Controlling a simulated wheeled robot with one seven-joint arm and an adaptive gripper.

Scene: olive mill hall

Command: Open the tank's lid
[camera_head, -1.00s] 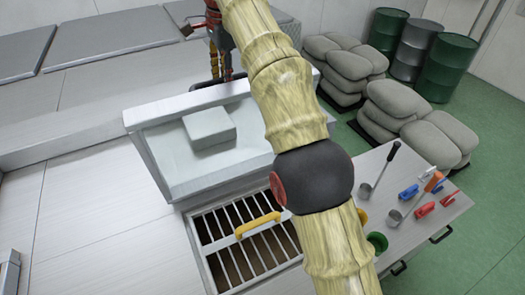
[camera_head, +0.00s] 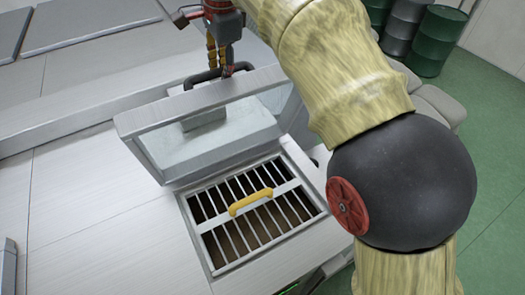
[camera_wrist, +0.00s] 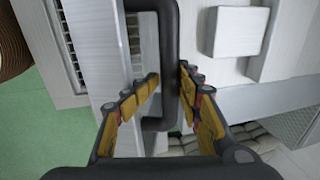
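The tank's lid (camera_head: 222,145) stands raised at the back of the opening, its pale underside with a block (camera_head: 204,119) facing the body camera. A black handle (camera_head: 190,84) is on its upper edge. My gripper (camera_head: 222,68) is at this handle from above. Below the lid, the tank's opening shows a metal grate (camera_head: 219,242) with a yellow handle (camera_head: 250,202). My arm hides part of the right side.
Flat grey covers (camera_head: 85,20) lie on the pale surface at the back left. Green drums (camera_head: 438,40) and grey sacks (camera_head: 440,103) stand on the green floor at the right. The pale surface left of the grate (camera_head: 90,210) is clear.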

